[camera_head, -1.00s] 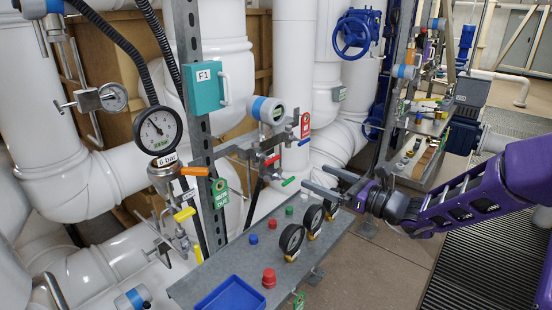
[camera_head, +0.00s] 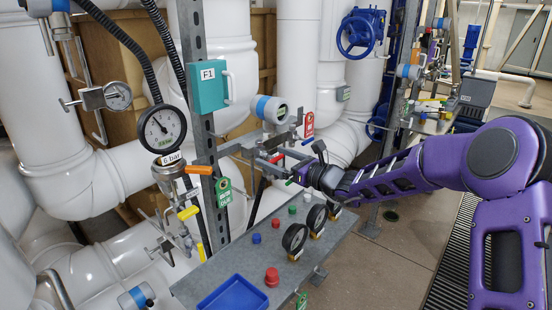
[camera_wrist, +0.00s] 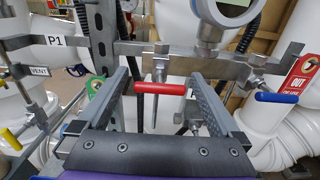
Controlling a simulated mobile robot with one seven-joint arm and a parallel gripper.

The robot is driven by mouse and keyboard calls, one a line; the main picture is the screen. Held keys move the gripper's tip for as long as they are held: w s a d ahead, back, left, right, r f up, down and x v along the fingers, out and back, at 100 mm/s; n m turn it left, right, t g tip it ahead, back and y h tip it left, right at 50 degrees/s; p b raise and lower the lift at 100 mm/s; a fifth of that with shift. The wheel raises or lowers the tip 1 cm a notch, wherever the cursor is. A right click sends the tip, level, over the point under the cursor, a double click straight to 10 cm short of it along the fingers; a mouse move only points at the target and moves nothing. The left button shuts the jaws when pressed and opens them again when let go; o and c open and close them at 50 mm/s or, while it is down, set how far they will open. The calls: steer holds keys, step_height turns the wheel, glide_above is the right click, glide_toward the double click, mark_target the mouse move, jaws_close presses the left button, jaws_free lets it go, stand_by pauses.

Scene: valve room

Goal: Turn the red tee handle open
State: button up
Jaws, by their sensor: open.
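The red tee handle (camera_wrist: 172,88) is a short bar lying crosswise on a small metal valve stem below the bracket. It shows in the wrist view between the two fingers of my gripper (camera_wrist: 160,76), with a gap on both sides. The fingers are open and reach forward past the bar's sides. In the head view my gripper (camera_head: 276,166) is at the small valve manifold, and the red handle (camera_head: 277,158) is partly hidden by the fingers there.
A blue handle (camera_wrist: 280,97) with a red OUT tag (camera_wrist: 300,78) is to the right. Below stands a grey shelf (camera_head: 240,262) with gauges (camera_head: 295,238), buttons and a blue tray (camera_head: 232,293).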

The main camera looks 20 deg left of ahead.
steer(key=c, duration=1.3)
